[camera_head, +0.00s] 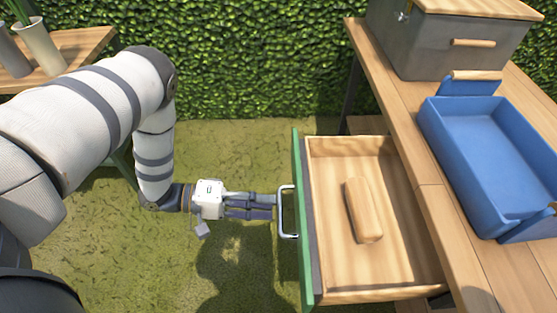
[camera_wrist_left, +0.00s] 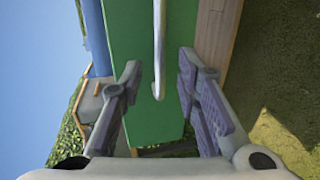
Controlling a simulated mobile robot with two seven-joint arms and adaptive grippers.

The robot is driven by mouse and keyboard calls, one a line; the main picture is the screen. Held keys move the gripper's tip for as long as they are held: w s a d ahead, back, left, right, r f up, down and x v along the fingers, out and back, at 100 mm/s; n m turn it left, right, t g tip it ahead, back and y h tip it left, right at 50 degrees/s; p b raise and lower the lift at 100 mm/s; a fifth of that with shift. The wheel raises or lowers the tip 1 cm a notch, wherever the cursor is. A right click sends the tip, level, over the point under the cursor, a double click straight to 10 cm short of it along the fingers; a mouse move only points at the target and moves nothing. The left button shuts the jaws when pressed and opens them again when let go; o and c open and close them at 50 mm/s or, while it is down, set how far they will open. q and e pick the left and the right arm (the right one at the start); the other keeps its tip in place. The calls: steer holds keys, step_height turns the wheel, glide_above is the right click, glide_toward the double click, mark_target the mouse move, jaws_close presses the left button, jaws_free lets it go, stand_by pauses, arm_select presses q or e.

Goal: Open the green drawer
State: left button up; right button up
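The green drawer's front (camera_head: 301,225) shows edge-on in the head view, and the drawer is pulled well out of the wooden table. Its metal handle (camera_head: 284,212) sticks out to the left. My left gripper (camera_head: 274,206) is at the handle, coming from the left. In the left wrist view, the fingers of my left gripper (camera_wrist_left: 160,68) are spread apart, with the handle (camera_wrist_left: 159,50) between their tips and the green front (camera_wrist_left: 133,25) behind it. I cannot tell whether a finger touches the handle. My right gripper is not in view.
A light wooden piece (camera_head: 362,210) lies in the drawer. On the tabletop (camera_head: 437,215) stand a blue open bin (camera_head: 490,150) and a grey box (camera_head: 445,42) with a wooden lid. A side table with pots (camera_head: 42,48) is at upper left. Grass left of the drawer is clear.

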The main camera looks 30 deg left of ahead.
arm_select(q)
steer(key=v, duration=0.7)
steer(key=shift+s+a, duration=0.25)
steer(key=shift+a, duration=0.1)
